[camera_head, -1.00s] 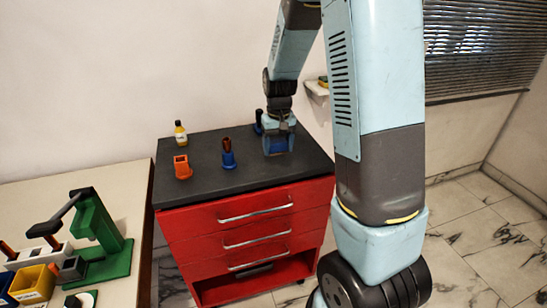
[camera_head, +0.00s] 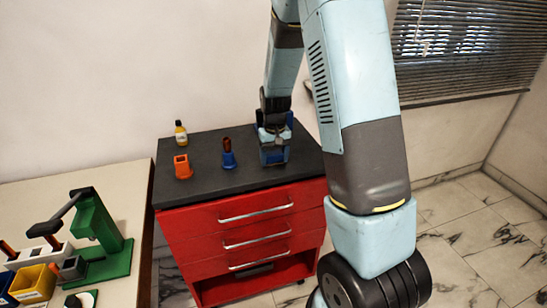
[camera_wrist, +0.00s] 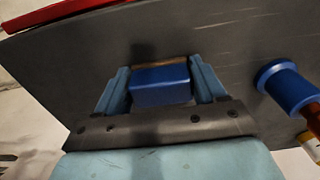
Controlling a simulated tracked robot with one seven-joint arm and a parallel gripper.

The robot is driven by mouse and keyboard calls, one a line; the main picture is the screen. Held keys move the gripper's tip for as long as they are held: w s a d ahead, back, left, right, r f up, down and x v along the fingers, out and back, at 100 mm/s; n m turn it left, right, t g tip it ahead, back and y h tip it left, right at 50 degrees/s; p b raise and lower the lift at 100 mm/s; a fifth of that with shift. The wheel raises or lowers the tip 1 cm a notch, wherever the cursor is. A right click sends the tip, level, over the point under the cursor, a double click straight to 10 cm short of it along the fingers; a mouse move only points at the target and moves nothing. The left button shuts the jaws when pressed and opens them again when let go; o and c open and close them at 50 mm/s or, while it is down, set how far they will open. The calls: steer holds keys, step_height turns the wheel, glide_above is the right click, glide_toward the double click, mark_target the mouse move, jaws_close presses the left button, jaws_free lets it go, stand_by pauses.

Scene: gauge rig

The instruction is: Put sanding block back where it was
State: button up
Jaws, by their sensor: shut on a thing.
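The sanding block (camera_wrist: 160,86) is a blue block with a thin brown face along its far edge in the wrist view. My gripper (camera_wrist: 162,78) is shut on it, with a pale blue finger on either side. In the head view my gripper (camera_head: 273,138) is over the right part of the dark top of the red drawer cart (camera_head: 235,180), and the blue block (camera_head: 274,157) shows below it. The block is low over this top; I cannot tell whether it touches. No marked spot for the block can be made out.
On the cart top, left of the block, stand a blue holder (camera_head: 229,160) with a brown handle, an orange holder (camera_head: 182,167) and a yellow bottle (camera_head: 181,133). A bench (camera_head: 128,185) with a green press (camera_head: 100,235) is at left. The cart top's front right is clear.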

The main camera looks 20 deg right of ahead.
mark_target(275, 154)
steer(key=o, duration=1.1)
steer(key=shift+c, duration=0.2)
step_height(275, 154, up, 12)
steer(key=s+r+t, duration=0.3)
steer(key=s+r, duration=0.9)
steer(key=s, duration=0.1)
steer(key=s+r+t, duration=0.2)
steer(key=s+r, duration=0.2)
steer(key=s, duration=1)
steer(key=shift+s+a+r+t, duration=0.15)
steer(key=shift+s+t, duration=0.15)
steer(key=shift+s, duration=0.05)
